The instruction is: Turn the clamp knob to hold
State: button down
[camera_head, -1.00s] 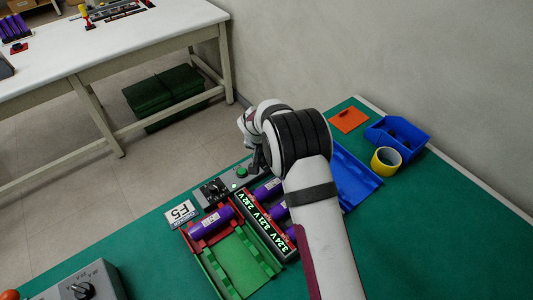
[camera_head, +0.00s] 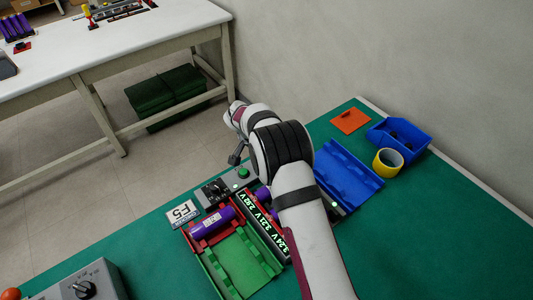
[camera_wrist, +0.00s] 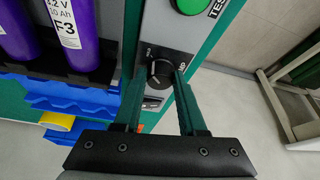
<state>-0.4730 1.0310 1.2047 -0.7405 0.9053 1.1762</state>
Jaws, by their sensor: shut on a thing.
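The black clamp knob (camera_wrist: 158,73) sits on a grey panel (camera_wrist: 174,27) in the wrist view, below a green button (camera_wrist: 192,4). It has a white pointer line on its face. My gripper (camera_wrist: 159,78) has one green finger on each side of the knob and is shut on it. Printed lettering beside the knob is partly covered by the right finger. In the head view, the green button (camera_head: 243,173) shows, but my arm hides the knob and the fingertips.
Purple cells (camera_wrist: 75,32) stand beside the panel. A red-and-green cradle (camera_head: 213,276) and a voltage display (camera_head: 262,226) lie near it. A blue tray (camera_head: 347,172), blue bin (camera_head: 398,138) and yellow tape roll (camera_head: 387,162) are to the right.

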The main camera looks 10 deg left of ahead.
jog(key=shift+c, duration=2.3)
grip_release()
jog(key=v, duration=1.6)
